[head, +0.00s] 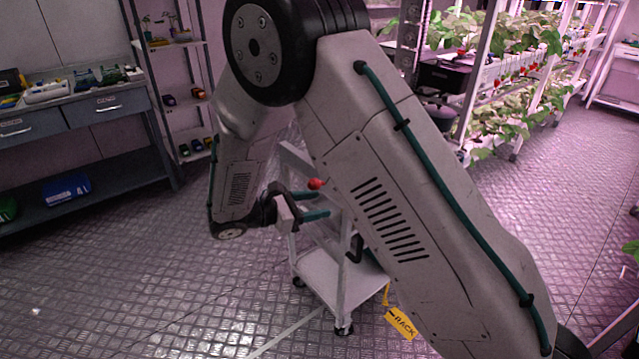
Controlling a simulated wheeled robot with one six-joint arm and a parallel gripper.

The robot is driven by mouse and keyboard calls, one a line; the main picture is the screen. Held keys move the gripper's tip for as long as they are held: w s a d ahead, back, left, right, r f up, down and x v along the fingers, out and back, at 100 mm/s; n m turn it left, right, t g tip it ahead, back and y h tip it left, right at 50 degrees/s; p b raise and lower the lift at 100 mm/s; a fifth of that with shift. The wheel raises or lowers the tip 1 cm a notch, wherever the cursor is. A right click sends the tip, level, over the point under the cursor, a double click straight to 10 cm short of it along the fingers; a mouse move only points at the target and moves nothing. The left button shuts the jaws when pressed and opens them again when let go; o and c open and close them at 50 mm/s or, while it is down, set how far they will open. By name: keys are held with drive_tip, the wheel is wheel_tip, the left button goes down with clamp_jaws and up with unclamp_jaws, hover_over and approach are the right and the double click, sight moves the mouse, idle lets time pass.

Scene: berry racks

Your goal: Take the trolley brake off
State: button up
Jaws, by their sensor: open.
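The trolley is a pale metal cart (325,272) on small dark castors, standing in the middle of the head view. A red ball knob (315,184) shows at the trolley's upper part, partly against my arm. It may be the brake handle, but its lever is hidden. My gripper (322,204) has two teal fingers, open and pointing right. The upper finger is just below the red knob in the picture; I cannot tell whether they touch. My arm hides much of the trolley's upper right side.
A yellow tag (402,323) reading "RACK" hangs by the trolley's right side. A workbench (100,114) with drawers stands at left, beside a shelf unit (205,98). Planted berry racks (482,75) stand at back right. The metal floor (130,270) is clear at front left.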

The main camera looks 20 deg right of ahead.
sight(319, 183)
drive_tip(key=w+a+n+t+h, duration=0.1)
drive_tip(key=w+a+n+t, duration=0.1)
drive_tip(key=w+n+t, duration=0.3)
drive_tip(key=shift+m+g, duration=0.5)
drive_tip(key=shift+m, duration=0.2)
drive_tip(key=x, duration=0.7)
drive_tip(key=shift+w+r, duration=0.2)
drive_tip(key=shift+w, duration=0.05)
clamp_jaws()
drive_tip(key=shift+a, duration=0.1)
